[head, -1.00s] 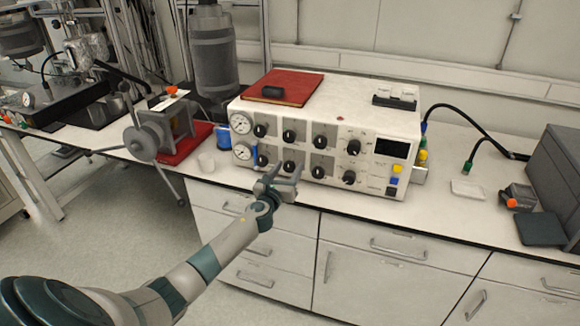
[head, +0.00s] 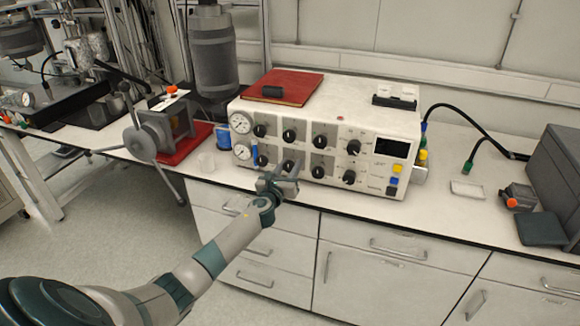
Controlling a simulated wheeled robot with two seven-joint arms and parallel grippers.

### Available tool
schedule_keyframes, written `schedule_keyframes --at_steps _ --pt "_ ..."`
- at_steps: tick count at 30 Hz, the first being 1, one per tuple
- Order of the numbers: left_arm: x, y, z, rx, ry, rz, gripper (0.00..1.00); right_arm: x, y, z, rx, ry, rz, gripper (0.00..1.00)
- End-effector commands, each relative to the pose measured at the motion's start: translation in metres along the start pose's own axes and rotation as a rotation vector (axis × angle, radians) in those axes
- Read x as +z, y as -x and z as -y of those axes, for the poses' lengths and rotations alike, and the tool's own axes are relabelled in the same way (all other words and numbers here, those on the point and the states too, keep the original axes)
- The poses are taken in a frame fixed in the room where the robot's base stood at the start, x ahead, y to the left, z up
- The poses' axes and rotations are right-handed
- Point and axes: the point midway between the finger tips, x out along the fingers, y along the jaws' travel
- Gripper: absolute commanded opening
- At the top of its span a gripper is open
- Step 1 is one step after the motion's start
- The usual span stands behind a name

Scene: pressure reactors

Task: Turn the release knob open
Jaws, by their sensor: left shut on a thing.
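A white control box (head: 232,175) stands on the bench with two rows of black knobs and two round gauges on its front. My left gripper (head: 286,170) is at the lower row, shut on the second black knob from the left (head: 288,165), which the fingers partly cover. The labels are too small to read, so I cannot tell which knob is the release knob. The lower-row knobs beside it, on the left (head: 262,160) and on the right (head: 318,172), are clear of the fingers. My right gripper is not in view.
A red book (head: 300,86) lies on the box. A grey case (head: 555,175) is at the right. The bench front between is mostly clear.

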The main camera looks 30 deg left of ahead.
Motion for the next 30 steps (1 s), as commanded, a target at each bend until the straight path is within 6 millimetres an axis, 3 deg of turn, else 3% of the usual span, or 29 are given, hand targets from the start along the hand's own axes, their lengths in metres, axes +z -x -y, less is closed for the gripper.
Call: schedule_keyframes --at_steps 14,30 --pt "-0.002 0.0 0.0 0.0 0.212 0.0 0.12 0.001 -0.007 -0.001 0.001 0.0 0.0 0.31" --pt "-0.002 0.0 -0.001 0.001 0.71 0.0 0.12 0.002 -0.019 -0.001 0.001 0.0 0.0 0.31"
